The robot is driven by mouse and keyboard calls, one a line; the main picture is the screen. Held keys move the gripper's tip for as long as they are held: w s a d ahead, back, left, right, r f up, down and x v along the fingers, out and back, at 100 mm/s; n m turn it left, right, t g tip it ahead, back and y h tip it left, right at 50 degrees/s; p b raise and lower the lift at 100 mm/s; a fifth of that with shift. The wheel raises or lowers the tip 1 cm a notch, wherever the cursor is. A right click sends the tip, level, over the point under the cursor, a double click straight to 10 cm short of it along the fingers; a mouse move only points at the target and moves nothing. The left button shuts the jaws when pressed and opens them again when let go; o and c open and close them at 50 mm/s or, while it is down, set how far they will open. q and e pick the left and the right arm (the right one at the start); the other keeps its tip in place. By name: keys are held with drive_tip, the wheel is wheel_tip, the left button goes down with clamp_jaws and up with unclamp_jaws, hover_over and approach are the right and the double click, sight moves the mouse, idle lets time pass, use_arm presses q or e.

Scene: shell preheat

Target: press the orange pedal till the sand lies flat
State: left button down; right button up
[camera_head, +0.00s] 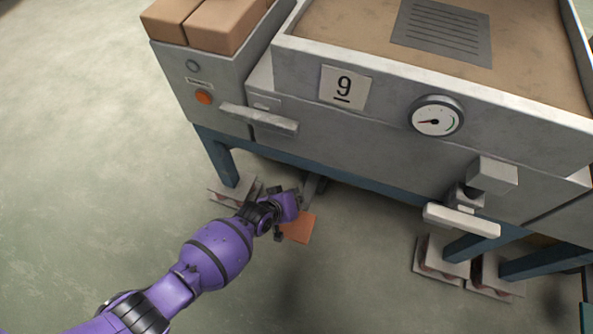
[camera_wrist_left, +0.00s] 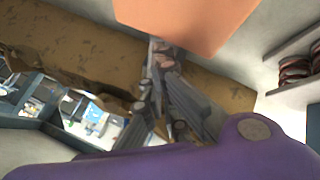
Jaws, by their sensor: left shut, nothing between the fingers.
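The orange pedal (camera_head: 301,229) sits low by the floor under the front edge of the grey machine. It also shows as a large orange plate at the top of the left wrist view (camera_wrist_left: 190,20). My left gripper (camera_head: 278,216) is beside the pedal, partly overlapping its left side in the head view. Its fingers (camera_wrist_left: 160,55) are shut and empty, their tips close to the pedal's edge; I cannot tell whether they touch it. The sand (camera_head: 350,25) fills the machine's open top, with a dark slotted plate (camera_head: 443,32) on it. My right gripper is out of view.
Handles (camera_head: 460,219) jut out there. Blue legs (camera_head: 222,160) stand on pads. Brown blocks (camera_head: 226,22) sit at upper left. The floor at left is clear.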

use_arm(q)
drive_tip(key=shift+w+d+f+b, duration=0.1)
drive_tip(key=shift+w+f+b, duration=0.05)
drive_tip(key=shift+f+b, duration=0.9)
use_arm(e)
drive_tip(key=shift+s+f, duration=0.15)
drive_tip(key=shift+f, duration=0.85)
use_arm(q)
drive_tip(key=shift+s+f+b, duration=0.25)
drive_tip(key=shift+f+b, duration=0.1)
drive_tip(key=shift+f, duration=0.6)
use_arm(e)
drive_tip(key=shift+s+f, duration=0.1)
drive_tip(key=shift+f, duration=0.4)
use_arm(q)
drive_tip(key=shift+r, duration=0.1)
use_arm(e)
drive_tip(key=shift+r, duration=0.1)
use_arm(q)
drive_tip(key=shift+r+p, duration=1.25)
drive_tip(key=shift+r, duration=0.2)
drive_tip(key=shift+w+r+p, duration=0.15)
drive_tip(key=shift+r+p, duration=0.9)
drive_tip(key=shift+r, duration=0.5)
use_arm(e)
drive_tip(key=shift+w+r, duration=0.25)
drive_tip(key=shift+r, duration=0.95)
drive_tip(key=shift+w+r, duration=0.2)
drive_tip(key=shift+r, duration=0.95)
